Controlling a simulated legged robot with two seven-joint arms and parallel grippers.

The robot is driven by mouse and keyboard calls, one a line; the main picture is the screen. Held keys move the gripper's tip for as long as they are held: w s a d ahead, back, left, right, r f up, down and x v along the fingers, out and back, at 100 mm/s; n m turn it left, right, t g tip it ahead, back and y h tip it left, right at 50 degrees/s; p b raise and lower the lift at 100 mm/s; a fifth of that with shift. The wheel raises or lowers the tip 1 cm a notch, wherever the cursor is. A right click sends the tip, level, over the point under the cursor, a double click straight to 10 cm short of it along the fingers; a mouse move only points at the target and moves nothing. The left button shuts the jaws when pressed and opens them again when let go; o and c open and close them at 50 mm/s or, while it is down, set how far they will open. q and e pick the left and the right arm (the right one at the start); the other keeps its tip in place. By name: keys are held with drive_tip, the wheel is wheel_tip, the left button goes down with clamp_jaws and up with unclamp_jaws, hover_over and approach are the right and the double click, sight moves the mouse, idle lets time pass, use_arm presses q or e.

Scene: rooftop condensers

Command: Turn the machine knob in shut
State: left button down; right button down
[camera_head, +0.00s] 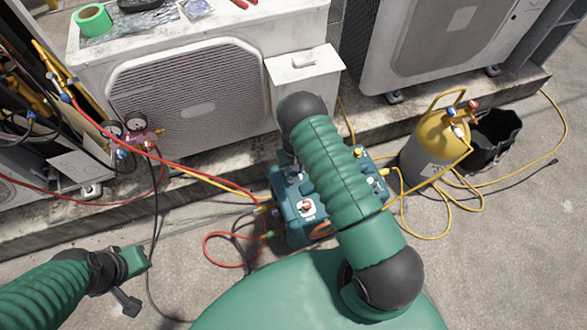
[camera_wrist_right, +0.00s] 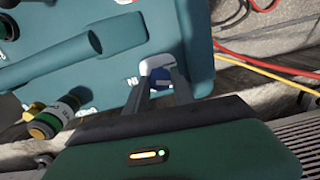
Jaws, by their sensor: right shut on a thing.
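The teal machine (camera_head: 290,208) stands on the roof floor, partly covered by my right arm in the head view. Its top and handle fill much of the right wrist view (camera_wrist_right: 70,60). In that view the in knob (camera_wrist_right: 160,76), blue with a white top, sits beside a label that seems to read IN upside down. My right gripper (camera_wrist_right: 161,88) has its two fingers on either side of this knob, shut on it. The head view mostly hides that gripper behind the arm. My left gripper (camera_head: 128,290) hangs at the lower left, away from the machine; its finger gap is unclear.
Red and yellow hoses run from gauges (camera_head: 130,135) to the machine. A yellow-topped cylinder (camera_head: 428,150) and black bucket (camera_head: 492,140) stand to the right. A condenser (camera_head: 200,90) stands behind on a ledge. Hose loops lie on the floor.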

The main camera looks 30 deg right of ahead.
drive_tip(key=m, duration=0.3)
drive_tip(key=shift+m, duration=0.4)
drive_tip(key=m, duration=1)
drive_tip(key=shift+w, duration=0.1)
drive_tip(key=c, duration=1.1)
unclamp_jaws()
drive_tip(key=shift+o, duration=0.2)
wheel_tip(320, 180, up, 17)
drive_tip(key=p, duration=0.6)
drive_tip(key=shift+f, duration=0.1)
